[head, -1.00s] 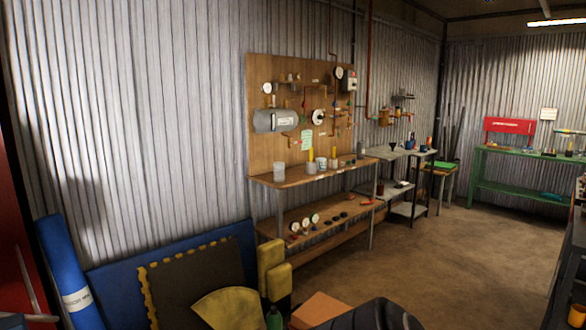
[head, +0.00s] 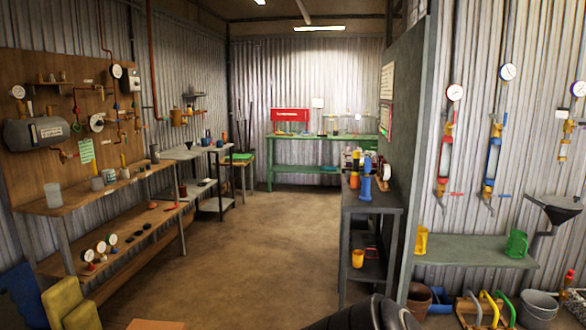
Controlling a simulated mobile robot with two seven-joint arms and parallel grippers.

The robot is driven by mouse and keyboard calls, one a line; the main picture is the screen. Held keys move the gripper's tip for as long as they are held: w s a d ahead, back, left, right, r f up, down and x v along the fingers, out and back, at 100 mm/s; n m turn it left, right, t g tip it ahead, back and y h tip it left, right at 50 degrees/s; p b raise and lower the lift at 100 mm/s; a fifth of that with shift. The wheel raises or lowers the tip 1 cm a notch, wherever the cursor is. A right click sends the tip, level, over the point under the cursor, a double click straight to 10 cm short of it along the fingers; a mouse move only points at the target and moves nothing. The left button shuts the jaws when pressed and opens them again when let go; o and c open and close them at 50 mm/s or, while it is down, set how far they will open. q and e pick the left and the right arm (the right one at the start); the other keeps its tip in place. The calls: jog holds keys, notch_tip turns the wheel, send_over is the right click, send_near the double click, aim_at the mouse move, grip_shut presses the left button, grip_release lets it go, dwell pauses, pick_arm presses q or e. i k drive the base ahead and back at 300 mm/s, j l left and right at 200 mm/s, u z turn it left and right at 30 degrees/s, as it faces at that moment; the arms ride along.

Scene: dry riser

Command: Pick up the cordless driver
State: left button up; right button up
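I cannot make out a cordless driver for certain in the head view. Small tools and parts on the benches are too far off to name. A blue upright object (head: 366,188) stands at the front of the dark grey bench (head: 372,203) right of the middle, with red and yellow items close behind it; I cannot tell what it is. Neither of my grippers shows in the head view.
A green table (head: 318,171) stands at the far wall. Bare floor (head: 245,240) lies between the benches. A grey partition (head: 408,150) and a shelf (head: 462,250) stand at right.

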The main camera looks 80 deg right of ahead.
aim_at(356, 154)
jog(key=z, duration=3)
jog(key=i+u, duration=0.1)
jog(key=u, duration=0.75)
jog(key=i+z, duration=0.15)
jog(key=i, duration=0.35)
jog(key=i+j+z, duration=0.15)
jog(key=i, duration=0.35)
jog(key=i+z, duration=0.3)
jog(key=i, duration=0.8)
jog(key=i+l+u, duration=0.1)
jog(key=i+u, duration=0.35)
jog(key=i, duration=0.65)
jog(key=i+u, duration=0.25)
jog(key=i, duration=0.3)
jog(key=i+l+u, duration=0.1)
jog(key=i+u, duration=0.15)
jog(key=i, duration=0.3)
